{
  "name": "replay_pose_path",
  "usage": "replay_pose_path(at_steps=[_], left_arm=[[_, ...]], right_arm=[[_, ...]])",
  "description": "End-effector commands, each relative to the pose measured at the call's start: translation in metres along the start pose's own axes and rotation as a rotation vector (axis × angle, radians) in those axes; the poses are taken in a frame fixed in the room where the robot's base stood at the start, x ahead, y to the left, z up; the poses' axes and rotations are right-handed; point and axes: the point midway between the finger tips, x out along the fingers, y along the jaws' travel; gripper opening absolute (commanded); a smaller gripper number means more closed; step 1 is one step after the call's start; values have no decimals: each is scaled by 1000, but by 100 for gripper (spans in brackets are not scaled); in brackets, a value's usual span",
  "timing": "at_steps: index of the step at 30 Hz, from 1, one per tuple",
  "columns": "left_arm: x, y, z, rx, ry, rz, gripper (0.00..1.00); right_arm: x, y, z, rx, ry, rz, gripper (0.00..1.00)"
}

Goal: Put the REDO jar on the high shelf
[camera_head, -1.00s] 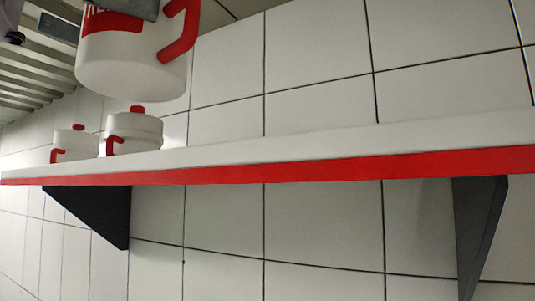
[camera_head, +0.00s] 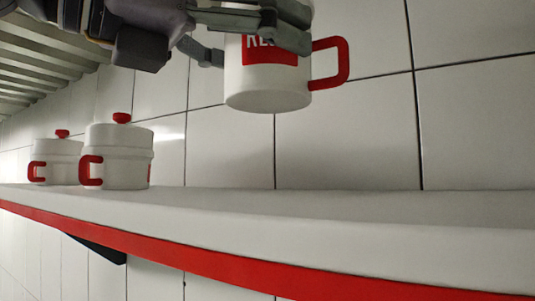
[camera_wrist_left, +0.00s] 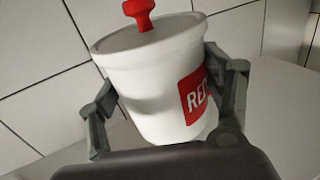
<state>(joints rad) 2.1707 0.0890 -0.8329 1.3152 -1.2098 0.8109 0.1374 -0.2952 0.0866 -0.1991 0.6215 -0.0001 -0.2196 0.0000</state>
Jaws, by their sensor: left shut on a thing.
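The white REDO jar (camera_head: 262,85) has a red label, only partly readable, and a red side handle. It hangs upright in the head view, with its base above the shelf and a visible gap below. My left gripper (camera_head: 250,46) is shut on it, with fingers on both sides of its body. The left wrist view shows the jar (camera_wrist_left: 155,85) with its red lid knob between the fingers of the left gripper (camera_wrist_left: 168,98). The high shelf (camera_head: 330,215) is a white board with a red front edge. My right gripper is not in view.
Two white jars with red knobs and handles stand on the shelf at the left, a nearer one (camera_head: 118,158) and a farther one (camera_head: 55,162). The shelf top right of them is clear. A tiled wall (camera_head: 345,130) stands behind. A dark bracket (camera_head: 95,247) is under the shelf.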

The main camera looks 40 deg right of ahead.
Motion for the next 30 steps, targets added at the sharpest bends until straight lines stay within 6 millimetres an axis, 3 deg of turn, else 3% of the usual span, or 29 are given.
replay_pose_path(at_steps=[6, 15, 21, 30], left_arm=[[-2, 0, -33, 0, -3, 0, 33], [-2, -1, -61, -1, -3, -1, 33], [-2, -2, -84, -1, -4, -1, 33], [-2, -2, -87, -1, -5, -1, 33]], right_arm=[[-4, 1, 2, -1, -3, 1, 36], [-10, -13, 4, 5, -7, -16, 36], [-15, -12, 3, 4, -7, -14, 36], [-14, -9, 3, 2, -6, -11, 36]])
